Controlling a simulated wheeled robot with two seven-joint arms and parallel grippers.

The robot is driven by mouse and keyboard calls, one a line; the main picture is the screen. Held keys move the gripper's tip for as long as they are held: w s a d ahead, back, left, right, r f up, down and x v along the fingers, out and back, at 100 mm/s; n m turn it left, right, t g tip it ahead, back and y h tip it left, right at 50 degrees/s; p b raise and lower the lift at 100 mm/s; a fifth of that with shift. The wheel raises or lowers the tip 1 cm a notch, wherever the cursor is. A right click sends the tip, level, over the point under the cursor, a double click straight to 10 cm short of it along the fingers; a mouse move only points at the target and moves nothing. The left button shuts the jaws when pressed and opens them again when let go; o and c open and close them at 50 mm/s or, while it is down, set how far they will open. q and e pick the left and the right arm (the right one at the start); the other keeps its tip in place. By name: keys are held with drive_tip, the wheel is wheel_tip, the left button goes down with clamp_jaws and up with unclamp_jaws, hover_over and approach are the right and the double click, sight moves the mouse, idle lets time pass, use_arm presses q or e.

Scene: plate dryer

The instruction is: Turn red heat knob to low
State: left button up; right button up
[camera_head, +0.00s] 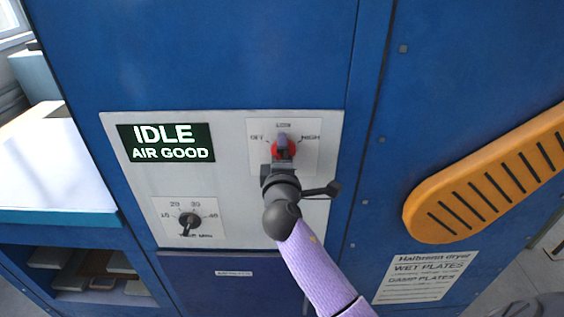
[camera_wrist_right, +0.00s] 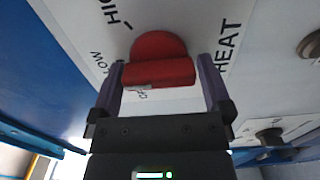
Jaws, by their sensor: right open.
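The red heat knob (camera_head: 289,152) is on a white dial plate marked OFF, LOW and HIGH, on the light control panel. In the head view my right gripper (camera_head: 283,139) covers much of it. In the right wrist view the knob (camera_wrist_right: 160,70) sits between the two purple fingers of my right gripper (camera_wrist_right: 162,61), one on each side of its raised bar. The jaws are open and close to the bar; I cannot tell if they touch it. A pale mark shows on the bar's lower edge near the partly hidden OFF label. My left gripper is not in view.
A display (camera_head: 166,142) reads IDLE, AIR GOOD. A black timer knob (camera_head: 190,220) is at the panel's lower left. A white counter (camera_head: 50,160) is at the left.

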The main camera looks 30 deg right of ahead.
drive_tip(key=v, duration=0.9)
drive_tip(key=shift+s+a, duration=0.25)
drive_tip(key=shift+s, duration=0.05)
drive_tip(key=s+a+f+g+y+b, duration=0.2)
drive_tip(key=f+b, duration=0.1)
drive_tip(key=f, duration=0.9)
drive_tip(key=s+a+f+g+y+b, duration=0.1)
drive_tip(key=f+g+y+b, duration=0.15)
drive_tip(key=f, duration=0.95)
drive_tip(key=s+a+f+g+y+b, duration=0.2)
drive_tip(key=f+b, duration=0.2)
drive_tip(key=f, duration=0.8)
drive_tip(key=s+f+m+g+y+b, duration=0.2)
drive_tip(key=s+f+m+g+b, duration=0.35)
drive_tip(key=s+f, duration=1.3)
drive_tip(key=s+f+m+g+b, duration=0.2)
drive_tip(key=s+f, duration=0.6)
drive_tip(key=s, duration=0.5)
drive_tip(key=shift+f+m+g+b, duration=0.25)
drive_tip(key=shift+m+g+b, duration=0.25)
drive_tip(key=shift+m, duration=0.35)
